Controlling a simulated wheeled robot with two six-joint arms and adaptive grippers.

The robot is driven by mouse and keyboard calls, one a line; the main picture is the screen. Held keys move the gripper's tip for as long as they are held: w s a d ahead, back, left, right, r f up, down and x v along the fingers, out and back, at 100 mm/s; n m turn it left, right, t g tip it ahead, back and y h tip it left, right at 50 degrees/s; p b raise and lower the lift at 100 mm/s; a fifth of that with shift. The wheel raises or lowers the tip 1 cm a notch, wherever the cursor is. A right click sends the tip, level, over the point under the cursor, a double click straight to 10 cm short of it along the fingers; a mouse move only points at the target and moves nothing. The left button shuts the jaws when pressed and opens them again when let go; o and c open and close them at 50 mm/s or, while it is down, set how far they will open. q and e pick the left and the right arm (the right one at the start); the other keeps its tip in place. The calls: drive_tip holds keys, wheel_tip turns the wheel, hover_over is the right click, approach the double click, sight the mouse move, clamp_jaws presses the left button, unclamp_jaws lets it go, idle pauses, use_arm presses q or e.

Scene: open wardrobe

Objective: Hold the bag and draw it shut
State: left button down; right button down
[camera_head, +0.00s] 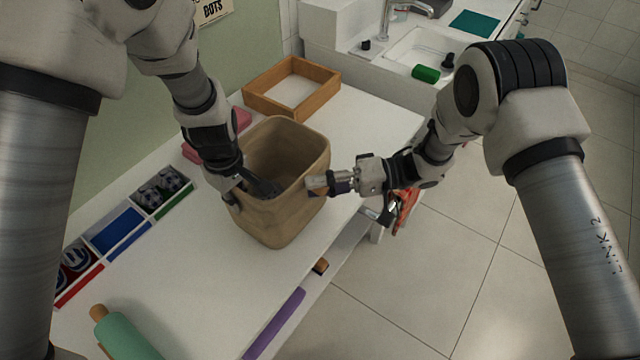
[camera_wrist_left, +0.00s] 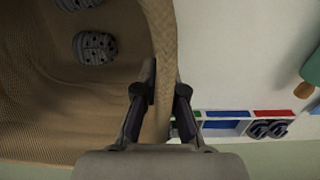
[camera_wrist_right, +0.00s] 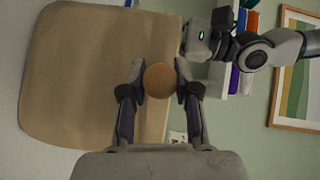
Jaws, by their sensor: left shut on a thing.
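The tan woven bag (camera_head: 285,225) stands upright on the white surface, its mouth wide open. My left gripper (camera_head: 247,192) is shut on the bag's left rim, one finger inside and one outside; the left wrist view shows the rim (camera_wrist_left: 160,45) between the fingers. My right gripper (camera_head: 322,183) is at the bag's right side. In the right wrist view, a round brown ball (camera_wrist_right: 159,81) sits between its open fingers, in front of the bag wall (camera_wrist_right: 90,80). Whether the fingers touch the ball is hard to tell.
A wooden tray (camera_head: 262,103) stands behind the bag. A compartment tray (camera_head: 118,228) with blue, red and green parts lies at left. A green roller (camera_head: 130,337) lies at the front. A sink (camera_head: 420,50) is at the back right. The white surface (camera_head: 205,290) before the bag is clear.

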drive_tip(key=s+d, duration=0.5)
drive_tip(key=d, duration=0.3)
drive_tip(key=c, duration=0.8)
unclamp_jaws()
drive_tip(key=shift+s, duration=0.1)
drive_tip(key=v, duration=1.2)
